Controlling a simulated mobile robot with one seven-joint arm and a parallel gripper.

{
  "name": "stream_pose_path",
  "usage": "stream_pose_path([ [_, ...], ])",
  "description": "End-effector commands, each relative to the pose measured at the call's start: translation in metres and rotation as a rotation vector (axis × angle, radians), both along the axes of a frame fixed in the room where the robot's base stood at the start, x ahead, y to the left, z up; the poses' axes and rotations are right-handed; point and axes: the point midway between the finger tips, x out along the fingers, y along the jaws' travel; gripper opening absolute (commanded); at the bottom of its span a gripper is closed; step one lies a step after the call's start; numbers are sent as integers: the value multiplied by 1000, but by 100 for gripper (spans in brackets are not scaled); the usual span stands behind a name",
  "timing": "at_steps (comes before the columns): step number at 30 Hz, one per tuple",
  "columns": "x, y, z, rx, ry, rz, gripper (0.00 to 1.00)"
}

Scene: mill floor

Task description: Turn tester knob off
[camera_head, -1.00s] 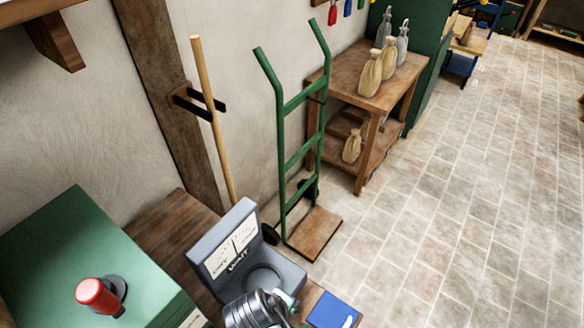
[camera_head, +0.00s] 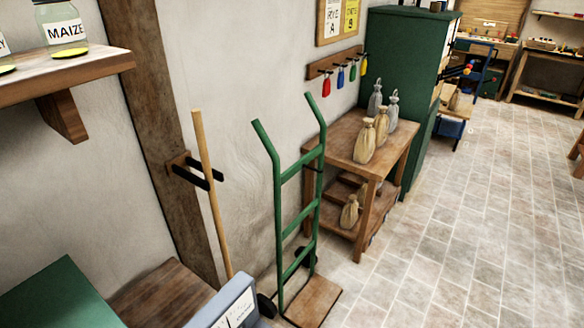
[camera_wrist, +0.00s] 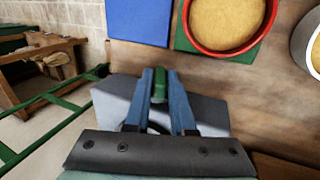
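The tester is a grey box with a pale dial panel. Only its top corner (camera_head: 238,305) shows at the bottom edge of the head view. In the wrist view its grey body (camera_wrist: 213,112) lies behind my fingers. My gripper (camera_wrist: 160,80) has two blue fingers on either side of a small green knob (camera_wrist: 160,86). The knob fills the gap at the fingertips, with no space seen between. The fingers partly hide the knob and a dark round rim on the tester. Which way the knob is set cannot be told. My gripper is outside the head view.
A red-rimmed bowl of yellow meal (camera_wrist: 226,22) and a blue pad (camera_wrist: 139,20) lie beyond the tester on the wooden bench (camera_wrist: 270,90). A green hand truck (camera_head: 280,200) and a table with sacks (camera_head: 345,140) stand nearby. The tiled floor (camera_head: 470,220) at right is clear.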

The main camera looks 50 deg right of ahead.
Motion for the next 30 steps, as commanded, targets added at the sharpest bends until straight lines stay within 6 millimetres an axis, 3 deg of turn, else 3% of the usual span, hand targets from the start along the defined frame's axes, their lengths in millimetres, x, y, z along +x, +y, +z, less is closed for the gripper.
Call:
stream_pose_path([
  [1, 0, 0, 0, 0, 0, 0, 12],
  [3, 0, 0, 0, 0, 0, 0, 0],
  [17, 0, 1, -1, -31, -1, 4, 0],
  [30, 0, 5, -6, -301, -22, 6, 0],
])
